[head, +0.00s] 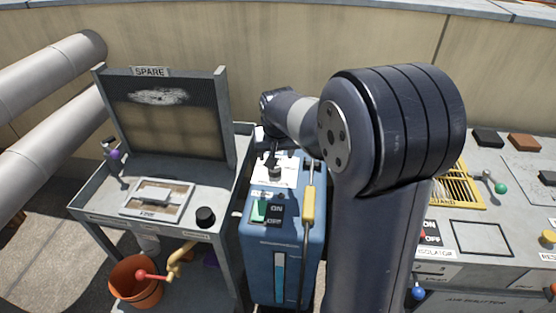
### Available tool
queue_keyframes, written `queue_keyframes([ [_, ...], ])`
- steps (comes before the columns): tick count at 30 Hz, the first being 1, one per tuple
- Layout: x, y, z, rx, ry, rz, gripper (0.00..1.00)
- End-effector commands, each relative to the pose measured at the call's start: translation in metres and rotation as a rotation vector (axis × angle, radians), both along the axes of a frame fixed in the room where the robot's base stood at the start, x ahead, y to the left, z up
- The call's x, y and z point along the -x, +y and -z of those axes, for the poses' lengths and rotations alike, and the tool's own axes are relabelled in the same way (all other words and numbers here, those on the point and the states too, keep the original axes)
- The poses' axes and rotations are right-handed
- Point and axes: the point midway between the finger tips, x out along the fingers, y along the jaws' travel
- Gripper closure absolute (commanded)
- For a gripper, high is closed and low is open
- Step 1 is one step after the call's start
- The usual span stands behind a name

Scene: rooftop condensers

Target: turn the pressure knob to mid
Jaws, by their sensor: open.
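A blue unit (260,245) stands in the middle, with a white dial plate (262,177) on its top. A small dark and grey knob (275,171) sits on this plate; I take it to be the pressure knob, but its label and pointer are too small to read. My gripper (271,156) is open and points down at the knob, close above or around it. I cannot tell whether the fingers touch it. My arm comes in from the right and hides part of the unit's far side.
On the blue unit are a green and black ON/OFF switch (267,210) and a yellow-handled lever (308,204). The left cart carries a black knob (205,216), a framed panel (157,199) and a SPARE screen (165,110). A bench with controls (480,237) stands right.

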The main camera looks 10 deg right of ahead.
Motion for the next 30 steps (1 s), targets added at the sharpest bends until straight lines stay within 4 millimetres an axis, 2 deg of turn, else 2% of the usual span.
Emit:
queue_keyframes([
  [1,-0.002,-0.001,0.011,0.0,0.005,0.0,0.41],
  [9,-0.022,-0.003,0.059,-0.001,0.005,0.001,0.41],
  [15,-0.032,-0.005,0.082,-0.001,0.004,0.001,0.41],
  [27,-0.035,-0.005,0.088,-0.002,0.002,0.001,0.41],
  [30,-0.035,-0.005,0.088,-0.002,0.002,0.001,0.49],
])
